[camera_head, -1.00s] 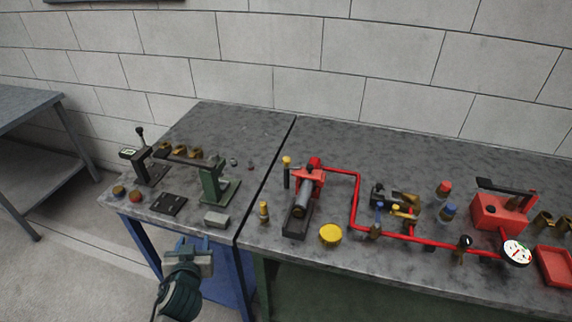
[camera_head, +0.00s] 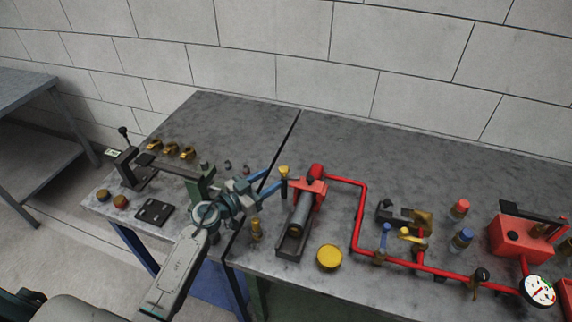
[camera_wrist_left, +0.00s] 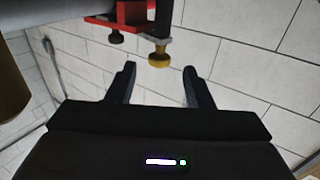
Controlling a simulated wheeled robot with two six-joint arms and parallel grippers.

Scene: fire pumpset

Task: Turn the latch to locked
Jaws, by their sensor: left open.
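The post stands beside the red clamp-like device (camera_head: 312,186). In the left wrist view, the knob (camera_wrist_left: 159,58) shows just beyond and between the open fingertips (camera_wrist_left: 159,73). I see no clear contact and nothing held. Which part is the latch, and its locked position, I cannot tell for certain. My right gripper is not in view.
A red pipe (camera_head: 358,215) runs right to a white gauge (camera_head: 538,291). A green stand (camera_head: 201,181) is close behind my left arm. The back of the grey table (camera_head: 400,165) is clear.

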